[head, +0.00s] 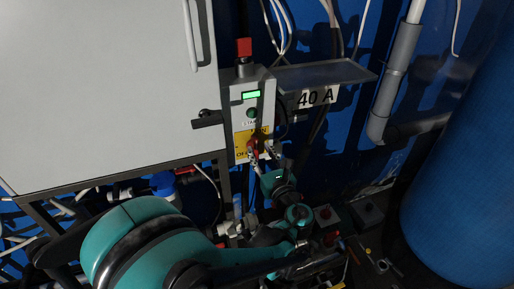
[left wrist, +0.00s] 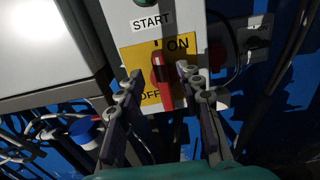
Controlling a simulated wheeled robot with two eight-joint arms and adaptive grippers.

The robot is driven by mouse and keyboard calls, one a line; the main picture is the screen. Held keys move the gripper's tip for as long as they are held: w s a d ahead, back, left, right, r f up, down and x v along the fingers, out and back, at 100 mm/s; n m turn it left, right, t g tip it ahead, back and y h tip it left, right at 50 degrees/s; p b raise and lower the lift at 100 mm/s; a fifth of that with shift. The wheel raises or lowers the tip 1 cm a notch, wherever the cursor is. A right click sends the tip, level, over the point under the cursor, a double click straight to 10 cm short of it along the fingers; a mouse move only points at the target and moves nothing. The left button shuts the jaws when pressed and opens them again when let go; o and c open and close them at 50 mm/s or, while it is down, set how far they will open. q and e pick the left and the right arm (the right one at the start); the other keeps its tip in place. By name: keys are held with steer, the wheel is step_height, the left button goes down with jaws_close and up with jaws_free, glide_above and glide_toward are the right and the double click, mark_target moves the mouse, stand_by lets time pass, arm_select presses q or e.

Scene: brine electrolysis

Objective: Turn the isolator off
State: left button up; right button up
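The isolator is a red handle (left wrist: 162,84) on a yellow plate (left wrist: 130,58) marked ON at upper right and OFF at lower left. The handle stands nearly upright in the picture, its lower end beside the word OFF. In the head view the yellow plate (head: 241,140) is at the bottom of the grey control box (head: 240,112). My left gripper (left wrist: 160,85) is open, with one finger on each side of the handle. Gaps show between the fingers and the handle, and I see no clear contact. My right gripper is not in view.
A large white cabinet (head: 100,85) fills the left, with a black lever (head: 207,120) near its edge. A grey shelf (head: 325,74) with a 40 A sign (head: 316,97) juts out right of the box. A blue barrel (head: 465,170) stands at right.

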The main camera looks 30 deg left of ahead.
mark_target(256, 145)
arm_select(q)
steer(key=x, duration=0.3)
steer(key=shift+w+a+b, duration=0.15)
steer(key=shift+a+b, duration=0.05)
steer(key=shift+b, duration=0.1)
jaws_close()
steer(key=shift+n, duration=0.3)
steer(key=n, duration=0.3)
steer(key=shift+s+a+f+n, duration=0.15)
steer(key=shift+s+a+n, duration=0.15)
steer(key=shift+s, duration=0.1)
steer(key=n, duration=0.4)
steer(key=shift+s+a+f+n, duration=0.3)
steer(key=shift+s, duration=0.05)
steer(key=n, duration=0.1)
steer(key=n+b, duration=0.1)
steer(key=n, duration=0.1)
steer(key=f+n, duration=0.1)
steer(key=shift+s+a+n, duration=0.2)
steer(key=shift+s+n, duration=0.05)
steer(key=shift+n, duration=0.05)
steer(key=n, duration=0.2)
steer(key=f+n+b, duration=0.1)
steer(key=n, duration=0.1)
steer(key=shift+s+n, duration=0.1)
steer(key=shift+n, duration=0.2)
